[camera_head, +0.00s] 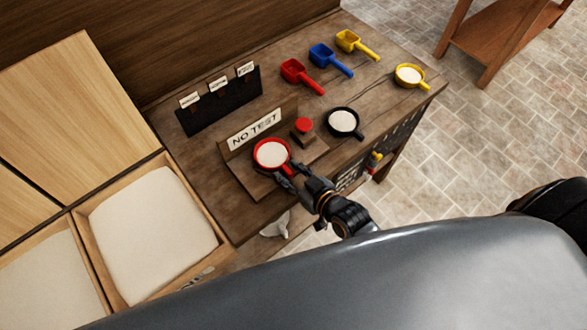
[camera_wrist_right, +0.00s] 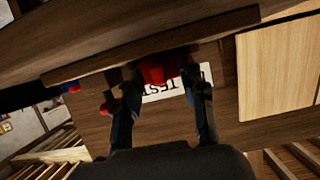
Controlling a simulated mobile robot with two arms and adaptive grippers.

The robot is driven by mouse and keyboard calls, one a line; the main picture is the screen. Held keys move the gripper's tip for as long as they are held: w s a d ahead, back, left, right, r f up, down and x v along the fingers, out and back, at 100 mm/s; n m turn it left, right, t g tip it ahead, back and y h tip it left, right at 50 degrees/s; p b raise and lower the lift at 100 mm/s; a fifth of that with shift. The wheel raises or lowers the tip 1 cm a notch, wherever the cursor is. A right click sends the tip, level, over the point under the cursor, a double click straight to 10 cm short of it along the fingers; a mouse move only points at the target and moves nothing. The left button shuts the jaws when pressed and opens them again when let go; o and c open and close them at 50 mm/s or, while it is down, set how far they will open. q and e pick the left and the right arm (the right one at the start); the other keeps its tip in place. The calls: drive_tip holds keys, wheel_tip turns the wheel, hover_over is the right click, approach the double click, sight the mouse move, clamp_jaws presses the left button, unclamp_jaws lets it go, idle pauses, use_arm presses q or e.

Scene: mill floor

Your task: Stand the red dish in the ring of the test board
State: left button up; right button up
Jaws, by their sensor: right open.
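The red dish (camera_head: 271,154), filled with white powder, sits upright on the wooden test board (camera_head: 246,183), in front of its "NO TEST" sign (camera_head: 255,130). The ring cannot be made out; the dish covers that part of the board. My right gripper (camera_head: 288,176) is open at the lower right side of the dish, close to its handle side; whether it touches cannot be told. In the right wrist view, red of the dish (camera_wrist_right: 155,70) shows beyond the spread fingers (camera_wrist_right: 163,98), partly in front of the upside-down sign. My left gripper is not in view.
A red button (camera_head: 304,125) on a block stands right of the dish. A black dish (camera_head: 343,123), a yellow dish (camera_head: 410,76), and red, blue and yellow scoops (camera_head: 330,60) are farther back. A black card holder (camera_head: 220,100) stands left; bins (camera_head: 150,235) adjoin the table.

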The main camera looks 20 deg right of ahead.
drive_tip(key=v, duration=1.2)
